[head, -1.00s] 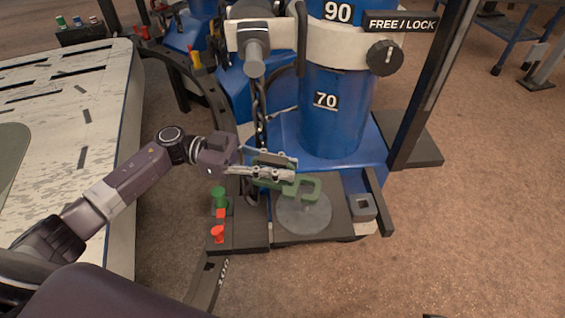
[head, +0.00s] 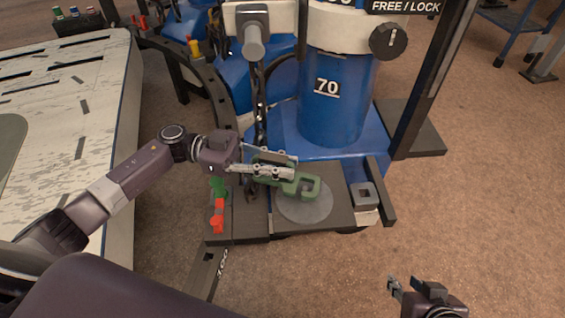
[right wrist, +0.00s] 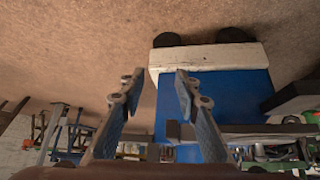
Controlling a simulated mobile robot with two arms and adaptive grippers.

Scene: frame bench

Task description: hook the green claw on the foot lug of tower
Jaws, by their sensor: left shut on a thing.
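The green claw (head: 304,187) is held by my left gripper (head: 266,170), which is shut on it. The claw's squared, open-looking end points right, over the round grey disc on the base plate. The blue tower (head: 330,115) stands just behind it. A grey block with a square hole (head: 363,195) sits at the tower's foot, right of the claw and apart from it; it looks like the foot lug. My right gripper (head: 398,288) is at the lower right, over bare floor. In the right wrist view its two fingers (right wrist: 158,84) are apart with nothing between them.
A chain (head: 260,110) hangs beside the tower above my left gripper. A dark post (head: 425,90) rises right of the tower. The floor (head: 480,220) at the right is clear.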

